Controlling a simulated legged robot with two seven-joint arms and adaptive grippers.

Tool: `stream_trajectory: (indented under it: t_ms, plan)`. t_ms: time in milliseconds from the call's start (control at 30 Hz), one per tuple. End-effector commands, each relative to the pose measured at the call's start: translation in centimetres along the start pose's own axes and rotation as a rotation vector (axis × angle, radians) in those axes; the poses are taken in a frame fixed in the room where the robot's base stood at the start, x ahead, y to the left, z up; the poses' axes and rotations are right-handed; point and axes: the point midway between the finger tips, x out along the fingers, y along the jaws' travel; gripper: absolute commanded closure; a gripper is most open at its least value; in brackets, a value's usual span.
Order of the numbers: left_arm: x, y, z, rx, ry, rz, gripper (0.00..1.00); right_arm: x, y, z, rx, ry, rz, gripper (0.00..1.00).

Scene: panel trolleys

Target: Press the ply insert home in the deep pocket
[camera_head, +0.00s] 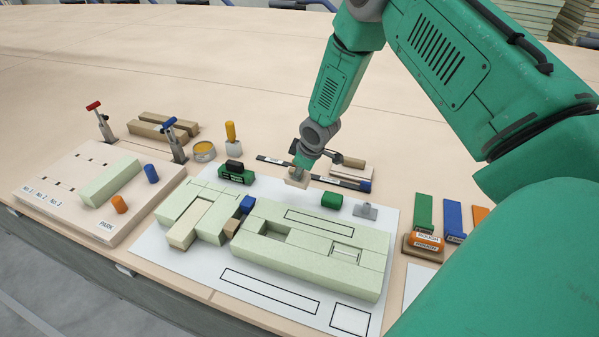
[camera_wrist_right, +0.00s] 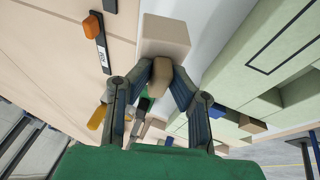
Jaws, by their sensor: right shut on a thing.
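My right gripper (camera_head: 298,172) is shut on a pale wooden block (camera_head: 296,181) above the back edge of the white sheet. In the right wrist view the fingers (camera_wrist_right: 163,75) close on the narrow grip of this block (camera_wrist_right: 165,35). I cannot tell whether it is the ply insert. The pale green panel (camera_head: 300,258) lies on the sheet, in front of the gripper and apart from the block. An open recess, the deeper-looking pocket (camera_head: 275,232), is in its left part; it shows in the wrist view (camera_wrist_right: 264,106). A shallower rectangular pocket (camera_head: 346,251) is at right. My left gripper is out of view.
A blue block (camera_head: 247,204) and a brown block (camera_head: 232,228) sit at the panel's left end. A green block (camera_head: 331,201) and grey fitting (camera_head: 366,211) stand behind it. The far table is clear.

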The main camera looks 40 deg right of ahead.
Motion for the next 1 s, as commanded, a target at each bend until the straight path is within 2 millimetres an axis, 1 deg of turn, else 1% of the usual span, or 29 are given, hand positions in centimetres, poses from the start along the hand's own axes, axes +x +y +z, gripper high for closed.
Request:
stream_trajectory:
  t_ms: [33,167,200,300,433,500,600,1000]
  plan:
    - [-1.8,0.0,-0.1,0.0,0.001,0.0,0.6,-1.6,-1.2,-0.5,0.013,0.0,-0.033,1.0]
    - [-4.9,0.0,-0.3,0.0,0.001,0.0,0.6,-4.8,-5.2,-1.4,0.045,-0.002,-0.134,1.0]
    - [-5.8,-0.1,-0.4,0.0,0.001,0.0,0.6,-5.8,-6.6,-1.7,0.053,-0.003,-0.168,1.0]
    - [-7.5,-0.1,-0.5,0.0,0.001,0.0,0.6,-8.1,-9.5,-2.5,0.068,-0.002,-0.241,1.0]
    - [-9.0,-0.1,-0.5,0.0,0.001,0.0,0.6,-10.2,-12.2,-3.2,0.08,0.001,-0.312,1.0]
    - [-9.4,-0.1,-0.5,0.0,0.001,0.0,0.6,-10.9,-13.1,-3.4,0.082,0.002,-0.335,1.0]
    - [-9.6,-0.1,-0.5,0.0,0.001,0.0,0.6,-11.3,-13.8,-3.5,0.083,0.003,-0.353,1.0]
    - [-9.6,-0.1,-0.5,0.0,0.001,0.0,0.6,-11.3,-13.9,-3.5,0.082,0.003,-0.353,1.0]
